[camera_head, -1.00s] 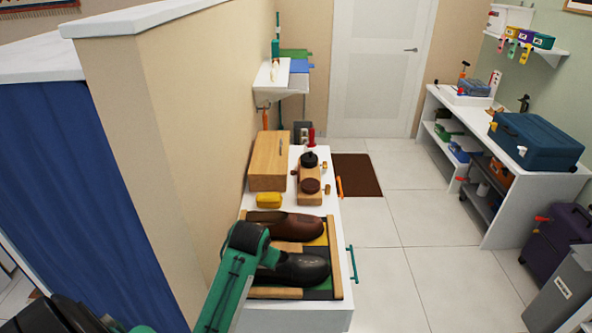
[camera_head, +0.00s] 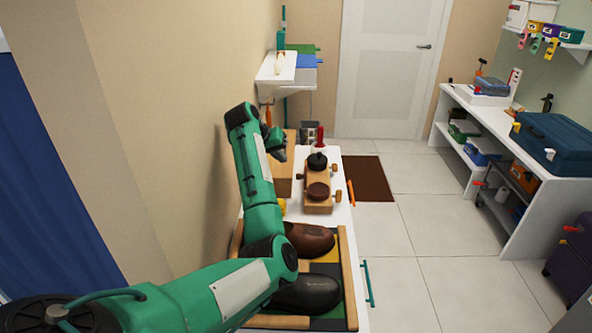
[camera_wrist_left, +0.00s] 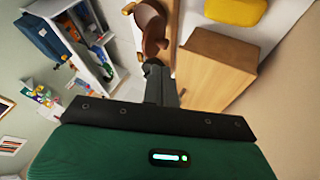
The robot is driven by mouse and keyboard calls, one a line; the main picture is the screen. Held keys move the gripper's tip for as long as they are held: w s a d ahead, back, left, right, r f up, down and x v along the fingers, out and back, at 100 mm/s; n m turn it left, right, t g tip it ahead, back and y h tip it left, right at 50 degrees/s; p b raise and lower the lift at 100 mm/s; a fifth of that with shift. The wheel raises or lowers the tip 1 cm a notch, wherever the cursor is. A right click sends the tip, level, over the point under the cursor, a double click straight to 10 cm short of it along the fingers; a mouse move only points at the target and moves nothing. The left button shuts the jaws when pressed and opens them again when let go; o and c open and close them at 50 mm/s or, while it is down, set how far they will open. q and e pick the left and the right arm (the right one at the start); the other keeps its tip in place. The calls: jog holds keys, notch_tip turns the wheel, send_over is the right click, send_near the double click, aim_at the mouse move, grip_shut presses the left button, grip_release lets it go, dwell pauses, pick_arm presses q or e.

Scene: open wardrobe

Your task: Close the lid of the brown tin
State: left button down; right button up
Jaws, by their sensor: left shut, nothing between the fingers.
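The brown tin (camera_head: 318,190) is a round brown shape at the near end of a light wooden block (camera_head: 318,207) on the white cabinet. A brown round shape, probably the same tin, shows at the top of the left wrist view (camera_wrist_left: 151,27); how its lid stands is not clear. A black round tin (camera_head: 317,161) is at the block's far end. My left gripper (camera_head: 280,150) is shut and empty, above the wooden box and left of the tins, apart from them. Its dark fingers also show in the left wrist view (camera_wrist_left: 156,75). My right gripper is not in view.
A wooden box (camera_head: 284,184) stands beside the block, partly behind my arm. A brown shoe (camera_head: 310,238) and a black shoe (camera_head: 308,292) lie in a tray in front. The wall is close on the left; the tiled floor (camera_head: 425,225) on the right is open.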

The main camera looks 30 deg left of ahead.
pick_arm(q)
jog(key=p, duration=0.3)
send_near(302, 178)
jog(key=w+f, duration=0.4)
jog(key=shift+d, duration=0.3)
